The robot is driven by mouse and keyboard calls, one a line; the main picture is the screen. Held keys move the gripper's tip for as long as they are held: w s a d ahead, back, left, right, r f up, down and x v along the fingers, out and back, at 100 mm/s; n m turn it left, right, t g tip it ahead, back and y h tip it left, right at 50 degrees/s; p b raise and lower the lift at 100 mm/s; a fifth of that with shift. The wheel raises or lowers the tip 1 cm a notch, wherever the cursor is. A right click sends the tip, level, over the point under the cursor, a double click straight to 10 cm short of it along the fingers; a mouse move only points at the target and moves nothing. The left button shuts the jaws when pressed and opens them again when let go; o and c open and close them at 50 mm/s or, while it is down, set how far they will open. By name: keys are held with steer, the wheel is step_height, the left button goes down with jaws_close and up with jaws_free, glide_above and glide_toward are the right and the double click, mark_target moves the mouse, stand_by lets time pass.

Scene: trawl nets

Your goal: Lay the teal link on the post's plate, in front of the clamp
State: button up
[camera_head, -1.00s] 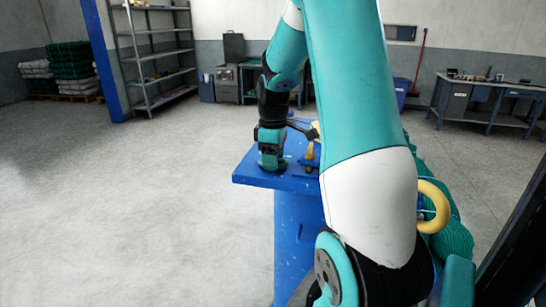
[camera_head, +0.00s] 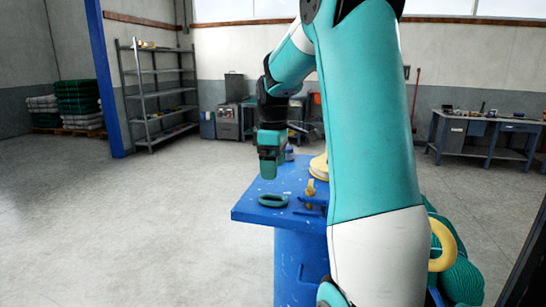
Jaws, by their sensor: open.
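The teal link (camera_head: 273,200) is a dark teal oval ring. It lies flat on the blue plate (camera_head: 248,214) of the post (camera_head: 299,262), near the left front edge. A small clamp (camera_head: 311,188) with a yellow part stands on the plate to the right of the link, apart from it; my arm partly hides that side. My gripper (camera_head: 269,172) is above and slightly behind the link, pointing down, open and clear of it. The gap between its fingers is hard to make out.
A yellow object (camera_head: 320,167) shows on the plate's far side, partly behind my arm. A yellow ring (camera_head: 443,245) and a teal net bundle (camera_head: 461,281) are at the right. Shelves (camera_head: 160,90) and a workbench (camera_head: 480,135) stand far back. The floor at left is clear.

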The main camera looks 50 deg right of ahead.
steer(key=a+r+n+t+y, duration=0.1)
steer(key=a+r+n, duration=0.1)
steer(key=a, duration=2)
steer(key=s+a+f+g+y, duration=0.1)
steer(key=s+a+f+y, duration=0.2)
steer(key=s+a, duration=1.2)
steer(key=shift+s+a+f+n, duration=0.15)
steer(key=shift+a+f+n, duration=0.15)
steer(key=shift+a+f, duration=0.35)
